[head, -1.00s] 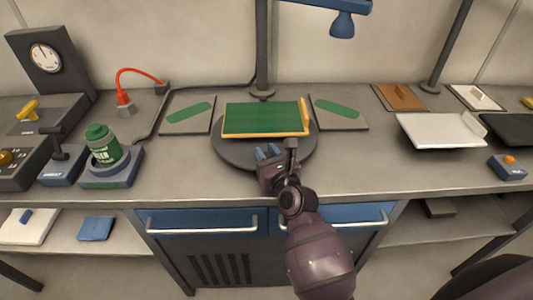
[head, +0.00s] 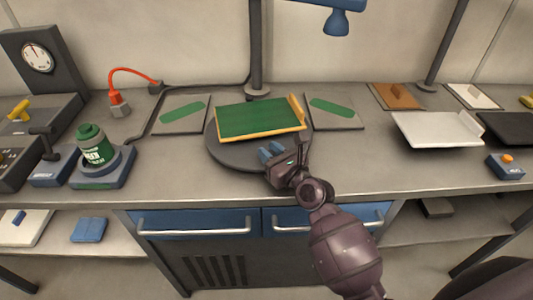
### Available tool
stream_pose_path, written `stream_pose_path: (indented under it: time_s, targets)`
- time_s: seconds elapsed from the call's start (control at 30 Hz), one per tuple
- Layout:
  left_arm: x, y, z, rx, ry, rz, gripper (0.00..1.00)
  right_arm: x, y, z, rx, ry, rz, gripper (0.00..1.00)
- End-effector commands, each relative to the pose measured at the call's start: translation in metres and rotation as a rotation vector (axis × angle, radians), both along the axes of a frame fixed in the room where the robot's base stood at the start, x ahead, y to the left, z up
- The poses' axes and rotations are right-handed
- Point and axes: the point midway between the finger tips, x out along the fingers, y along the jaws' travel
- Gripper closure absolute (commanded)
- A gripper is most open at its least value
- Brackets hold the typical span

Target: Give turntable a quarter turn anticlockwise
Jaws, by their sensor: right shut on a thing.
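The turntable (head: 225,155) is a dark grey round disc on the grey workbench. A green board (head: 258,118) with yellow-orange edges lies on it, its right end a little farther back than its left. An upright orange lip stands at the board's right end. My right gripper (head: 273,152) is at the turntable's front right edge, its blue-grey fingers over the disc. It is shut on the turntable near the rim, but the gripper hides the exact contact. A dark upright piece shows just right of the fingers. My left gripper is not in view.
Flat grey plates with green patches (head: 181,112) (head: 333,108) lie left and right of the turntable. A lamp post (head: 256,50) stands behind it. A green jar (head: 94,147) stands on a base at left; a white tray (head: 436,129) lies at right. The front bench strip is clear.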

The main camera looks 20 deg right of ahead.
Motion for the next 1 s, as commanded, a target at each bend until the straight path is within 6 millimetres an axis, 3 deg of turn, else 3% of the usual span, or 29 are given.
stream_pose_path:
  time_s: [0.63,1.0]
  targets:
    - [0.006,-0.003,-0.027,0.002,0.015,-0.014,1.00,0.002,-0.036,-0.005,-0.002,0.006,0.267,1.00]
    - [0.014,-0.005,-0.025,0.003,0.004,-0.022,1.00,0.004,-0.042,-0.003,0.000,0.003,0.316,1.00]
